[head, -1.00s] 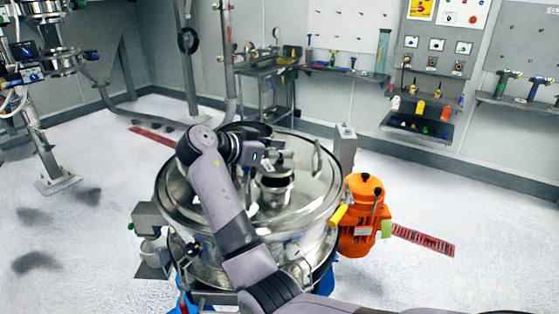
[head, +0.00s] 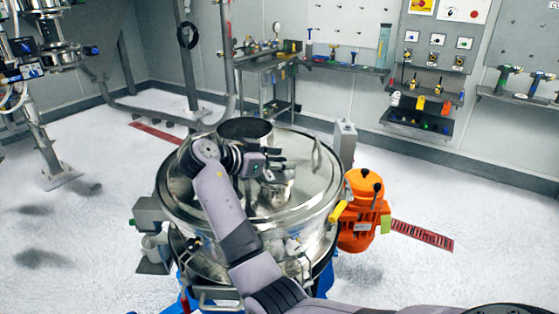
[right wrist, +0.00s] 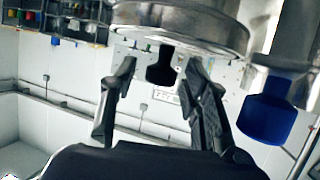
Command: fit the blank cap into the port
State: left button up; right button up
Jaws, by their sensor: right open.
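The round steel sifter (head: 310,183) stands in the middle of the head view. A small steel spout (head: 279,194) rises from its lid, its top partly hidden by my right gripper (head: 271,165). A wider dark-mouthed opening (head: 245,129) lies behind my arm. In the right wrist view my right gripper (right wrist: 158,105) is open, with its two black fingers apart. A dark knob-like piece (right wrist: 160,68) shows between the fingers, by a round steel rim (right wrist: 185,22). I cannot tell whether this is the blank cap, or whether the fingers touch it. My left gripper is not in view.
An orange motor (head: 362,220) with a yellow handle stands right of the sifter. A grey post (head: 345,145) and an upright lid handle (head: 316,155) are close by. A blue part (right wrist: 266,112) shows right of the fingers.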

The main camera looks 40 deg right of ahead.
jog(key=shift+a+r, duration=0.1)
jog(key=shift+r, duration=0.05)
jog(key=b+v, duration=0.4)
jog(key=v, duration=0.8)
